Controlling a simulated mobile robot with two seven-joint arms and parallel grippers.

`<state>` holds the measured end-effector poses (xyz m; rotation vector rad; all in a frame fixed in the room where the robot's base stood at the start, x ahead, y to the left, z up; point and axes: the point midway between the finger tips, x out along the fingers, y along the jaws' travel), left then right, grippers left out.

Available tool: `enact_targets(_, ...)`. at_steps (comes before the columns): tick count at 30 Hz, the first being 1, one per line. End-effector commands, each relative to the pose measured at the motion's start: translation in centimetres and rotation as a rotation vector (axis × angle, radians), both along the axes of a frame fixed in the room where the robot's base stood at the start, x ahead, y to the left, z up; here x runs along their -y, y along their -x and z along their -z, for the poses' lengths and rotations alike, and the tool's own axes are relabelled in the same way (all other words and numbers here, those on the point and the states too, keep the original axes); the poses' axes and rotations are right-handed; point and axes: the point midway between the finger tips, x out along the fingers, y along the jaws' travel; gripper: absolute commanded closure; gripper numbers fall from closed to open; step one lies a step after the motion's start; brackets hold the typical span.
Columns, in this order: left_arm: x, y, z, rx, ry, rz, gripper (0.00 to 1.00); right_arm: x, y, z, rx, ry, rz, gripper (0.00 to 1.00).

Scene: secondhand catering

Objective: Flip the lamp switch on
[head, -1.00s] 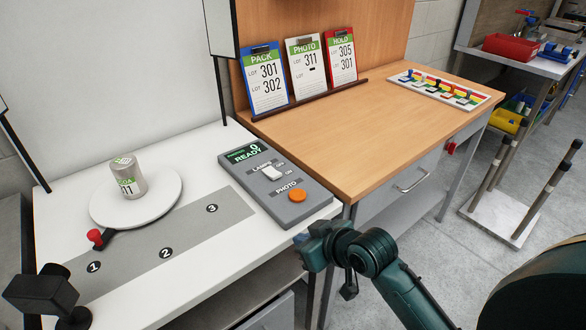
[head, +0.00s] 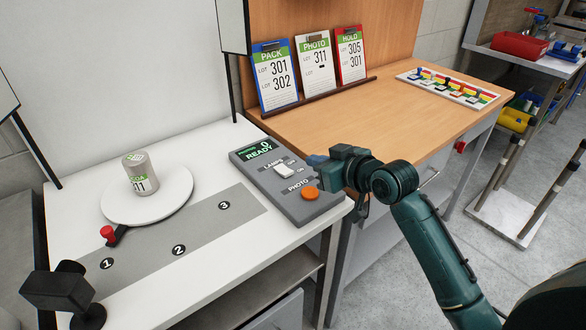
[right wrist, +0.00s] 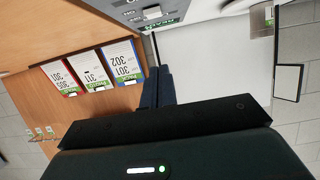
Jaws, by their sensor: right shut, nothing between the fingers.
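The grey control box (head: 332,206) stands on the white table's right end, with a green-lit READY display (head: 256,150). The white lamp switch (head: 284,171) sits below the LAMPS label; I cannot tell which way it is set. An orange PHOTO button (head: 310,193) is nearer the front. My right gripper (head: 314,160) is shut and empty, just right of the switch and apart from it in the picture. In the right wrist view, its closed fingers (right wrist: 158,75) point toward the box (right wrist: 122,8) and switch (right wrist: 152,12), seen upside down. My left gripper is out of view.
A can (head: 139,172) stands on a white turntable (head: 175,205) with a red-knobbed handle (head: 107,232). A black device (head: 58,292) stands front left. Lot cards (head: 275,80) lean on the wooden desk (head: 400,105). The numbered grey strip is clear.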

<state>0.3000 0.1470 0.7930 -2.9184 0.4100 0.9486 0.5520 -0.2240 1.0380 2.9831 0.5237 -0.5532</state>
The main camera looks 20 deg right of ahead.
Motion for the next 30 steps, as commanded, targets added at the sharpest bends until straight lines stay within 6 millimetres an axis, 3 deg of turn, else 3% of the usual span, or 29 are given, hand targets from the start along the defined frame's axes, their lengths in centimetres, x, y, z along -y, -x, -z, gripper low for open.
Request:
enact_targets(17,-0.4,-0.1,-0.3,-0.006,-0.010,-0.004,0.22,-3.3,-8.7,3.5,-0.002,-0.001,-0.002,1.00)
enact_targets(22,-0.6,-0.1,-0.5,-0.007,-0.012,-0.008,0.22,-3.1,-8.2,6.2,-0.004,0.000,-0.001,1.00)
enact_targets(30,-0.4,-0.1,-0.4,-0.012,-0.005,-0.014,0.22,-2.9,-8.0,7.5,0.000,0.000,0.000,1.00)
